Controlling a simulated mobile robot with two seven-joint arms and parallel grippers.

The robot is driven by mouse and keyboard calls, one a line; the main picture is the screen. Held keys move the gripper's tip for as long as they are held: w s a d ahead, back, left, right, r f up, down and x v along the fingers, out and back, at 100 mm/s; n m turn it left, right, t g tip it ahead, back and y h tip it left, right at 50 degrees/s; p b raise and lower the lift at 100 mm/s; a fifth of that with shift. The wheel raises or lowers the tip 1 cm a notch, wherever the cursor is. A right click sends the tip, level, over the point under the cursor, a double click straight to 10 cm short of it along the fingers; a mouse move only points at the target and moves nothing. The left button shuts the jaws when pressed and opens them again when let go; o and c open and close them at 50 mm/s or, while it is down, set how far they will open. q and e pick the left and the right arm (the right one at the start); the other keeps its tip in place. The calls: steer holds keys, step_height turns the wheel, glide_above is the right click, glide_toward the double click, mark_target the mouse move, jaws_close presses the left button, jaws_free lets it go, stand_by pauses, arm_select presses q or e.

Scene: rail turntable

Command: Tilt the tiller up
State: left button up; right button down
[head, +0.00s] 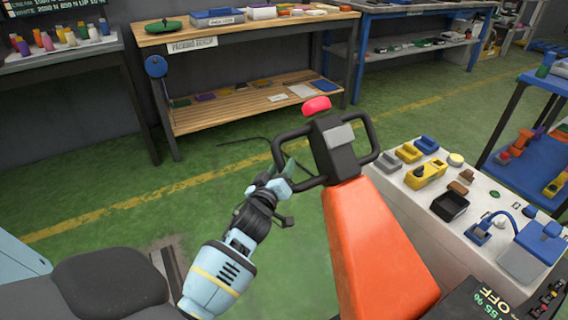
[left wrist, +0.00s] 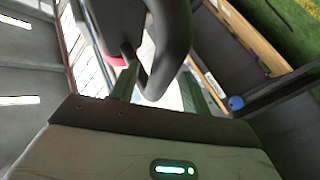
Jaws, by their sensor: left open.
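The tiller (head: 360,235) is a thick orange arm that rises towards the middle of the head view. Its black head carries a loop handle (head: 366,125) on each side and a red button (head: 316,106) on top. My left gripper (head: 284,171) is at the lower part of the left loop. In the left wrist view the black loop (left wrist: 172,45) passes between the two open fingers (left wrist: 160,80). I cannot tell whether the fingers touch it. My right gripper is out of view.
A white bench (head: 411,206) with yellow, black and blue parts stands close on the right of the tiller. A wooden packing bench (head: 240,28) stands behind. A blue shelf cart (head: 510,170) is at the far right. Green floor is open to the left.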

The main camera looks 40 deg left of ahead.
arm_select(q)
steer(key=shift+x, duration=1.65)
jaws_close()
